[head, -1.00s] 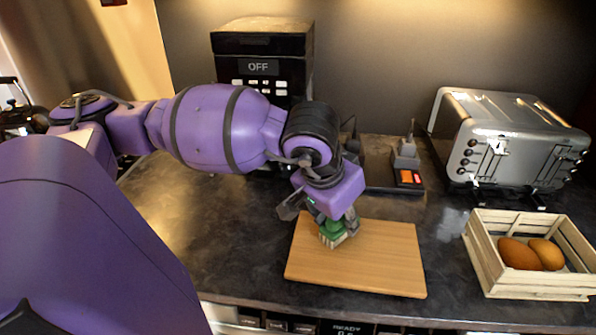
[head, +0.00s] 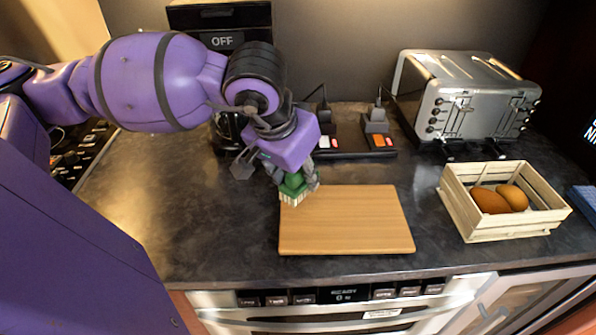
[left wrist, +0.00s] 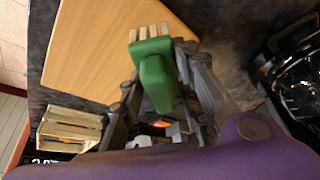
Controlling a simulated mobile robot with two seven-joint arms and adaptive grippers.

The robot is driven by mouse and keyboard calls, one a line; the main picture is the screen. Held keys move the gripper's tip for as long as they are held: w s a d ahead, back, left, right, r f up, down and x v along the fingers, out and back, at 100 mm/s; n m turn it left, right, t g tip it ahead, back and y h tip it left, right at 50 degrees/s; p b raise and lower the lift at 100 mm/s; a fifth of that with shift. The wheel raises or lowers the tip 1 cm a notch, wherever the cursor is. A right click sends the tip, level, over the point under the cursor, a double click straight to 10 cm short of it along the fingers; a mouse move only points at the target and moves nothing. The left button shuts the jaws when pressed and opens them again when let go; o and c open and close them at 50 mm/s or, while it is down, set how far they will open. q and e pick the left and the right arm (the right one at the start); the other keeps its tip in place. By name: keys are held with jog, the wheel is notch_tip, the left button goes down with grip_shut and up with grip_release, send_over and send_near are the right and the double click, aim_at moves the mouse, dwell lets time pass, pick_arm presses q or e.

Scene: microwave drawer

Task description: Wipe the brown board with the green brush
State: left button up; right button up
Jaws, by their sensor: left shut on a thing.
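The brown board (head: 350,225) lies flat on the dark counter near its front edge. It also shows in the left wrist view (left wrist: 95,50). The green brush (head: 294,188) has pale bristles pointing down and is at the board's far left corner. In the left wrist view the green brush (left wrist: 157,75) sits between the fingers. My left gripper (head: 300,178) is shut on the green brush. I cannot tell whether the bristles touch the board. My right gripper is not in view.
A wooden crate (head: 505,232) with brown eggs (head: 492,200) stands right of the board. A silver toaster (head: 470,100) stands behind it. A power strip (head: 375,150) with plugs lies behind the board. A black appliance (head: 222,40) reads OFF. An oven front (head: 345,305) is below the counter.

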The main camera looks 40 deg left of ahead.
pick_arm(q)
notch_tip(320, 180, up, 4)
jog(key=shift+s+a+f+p, duration=0.15)
jog(key=shift+f+p, duration=0.1)
jog(key=shift+p, duration=0.35)
jog(key=shift+r, duration=0.5)
